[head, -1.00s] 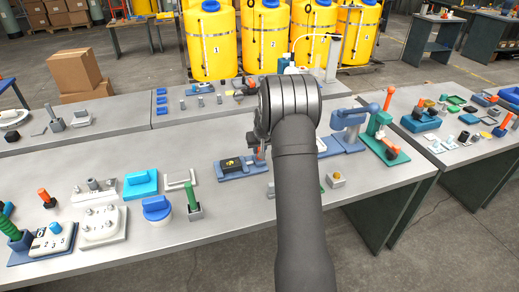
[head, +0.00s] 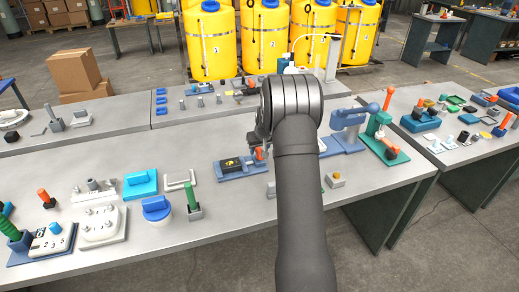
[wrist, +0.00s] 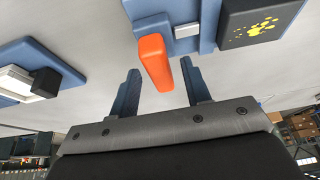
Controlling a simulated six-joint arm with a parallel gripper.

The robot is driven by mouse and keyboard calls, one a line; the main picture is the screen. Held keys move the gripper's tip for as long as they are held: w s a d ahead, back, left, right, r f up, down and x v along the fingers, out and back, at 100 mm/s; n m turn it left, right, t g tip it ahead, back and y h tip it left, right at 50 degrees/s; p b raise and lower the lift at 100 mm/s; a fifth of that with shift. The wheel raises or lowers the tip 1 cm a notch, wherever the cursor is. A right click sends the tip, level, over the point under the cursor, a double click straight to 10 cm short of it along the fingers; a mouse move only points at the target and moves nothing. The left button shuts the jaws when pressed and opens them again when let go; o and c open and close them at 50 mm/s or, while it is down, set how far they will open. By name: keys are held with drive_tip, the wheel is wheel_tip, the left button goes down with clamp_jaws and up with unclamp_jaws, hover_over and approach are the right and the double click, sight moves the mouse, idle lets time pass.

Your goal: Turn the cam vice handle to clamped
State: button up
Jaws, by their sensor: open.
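The cam vice has a blue base (head: 225,173) and holds a black block with yellow spots (head: 236,163). It stands on the near bench, just left of my arm. Its orange handle (head: 260,153) shows in part beside my wrist. In the wrist view the handle (wrist: 155,62) points from the blue vice body (wrist: 150,8) toward my gripper. My gripper (wrist: 160,66) is open, with one dark blue finger on each side of the handle's end. Gaps show between the handle and both fingers. Whether the handle lies at finger depth is unclear. My arm hides part of the area right of the vice.
A blue toggle-like fixture (head: 347,125) and a green-based one with an orange part (head: 385,148) stand to the right. A blue-topped round pot (head: 157,208) and a green post (head: 192,196) stand to the left. Bare bench lies in front of the vice.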

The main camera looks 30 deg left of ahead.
drive_tip(key=v, duration=1.7)
drive_tip(key=shift+s, duration=0.1)
drive_tip(key=x, duration=1.7)
drive_tip(key=shift+f, duration=0.15)
